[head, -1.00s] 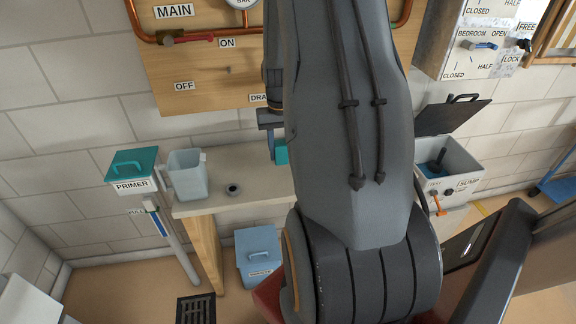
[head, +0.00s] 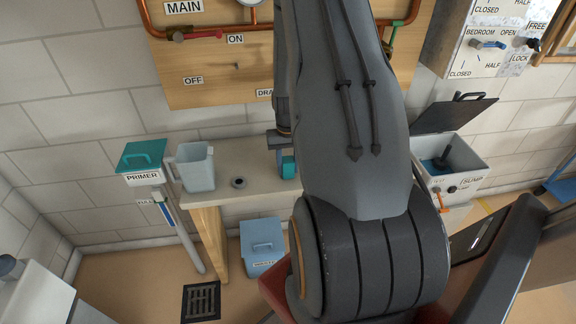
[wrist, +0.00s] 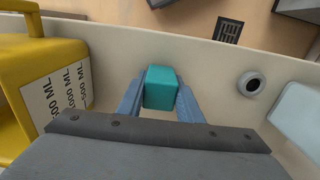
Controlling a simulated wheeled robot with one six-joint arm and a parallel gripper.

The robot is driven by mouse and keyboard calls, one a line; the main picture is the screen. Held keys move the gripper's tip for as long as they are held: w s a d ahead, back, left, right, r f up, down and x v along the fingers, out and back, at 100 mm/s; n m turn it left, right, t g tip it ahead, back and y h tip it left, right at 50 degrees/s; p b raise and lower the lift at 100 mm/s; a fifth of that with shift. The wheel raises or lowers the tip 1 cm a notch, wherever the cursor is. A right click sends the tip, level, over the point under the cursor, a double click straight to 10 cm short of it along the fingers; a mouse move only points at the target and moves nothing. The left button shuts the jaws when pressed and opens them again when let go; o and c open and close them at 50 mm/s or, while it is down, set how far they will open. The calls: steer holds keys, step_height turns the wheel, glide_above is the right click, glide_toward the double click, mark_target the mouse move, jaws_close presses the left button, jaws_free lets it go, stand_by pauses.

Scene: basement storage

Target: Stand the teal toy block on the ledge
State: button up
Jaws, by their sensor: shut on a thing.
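The teal toy block (head: 288,168) is between the fingers of my gripper (head: 284,162), over the pale ledge (head: 222,196). In the wrist view the block (wrist: 160,88) sits upright-looking between two blue-grey fingertips (wrist: 160,98), which press on its left and right sides. The ledge (wrist: 210,62) spreads beneath and around it. I cannot tell whether the block's underside touches the ledge. In the head view my arm hides the ledge's right part.
In the wrist view a yellow container (wrist: 30,75) stands close on the left. Bare ledge surrounds the block.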

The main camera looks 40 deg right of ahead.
mark_target(287, 160)
steer(key=shift+f, duration=0.15)
steer(key=o, duration=1)
steer(key=shift+o, duration=0.2)
step_height(287, 160, up, 12)
steer(key=b, duration=0.3)
steer(key=shift+a+r, duration=0.15)
steer(key=shift+r, duration=0.1)
steer(key=s+a+r+n, duration=0.2)
steer(key=s+a, duration=0.1)
steer(key=a, duration=0.6)
steer(key=s+a+r+n, duration=0.2)
steer(key=s+a, duration=0.1)
steer(key=a, duration=0.6)
steer(key=s+a+r+n+t, duration=0.1)
steer(key=s+a+r+n, duration=0.1)
steer(key=a, duration=0.8)
steer(key=shift+s+r, duration=0.2)
steer(key=shift+s, duration=0.45)
steer(key=shift+a, duration=0.1)
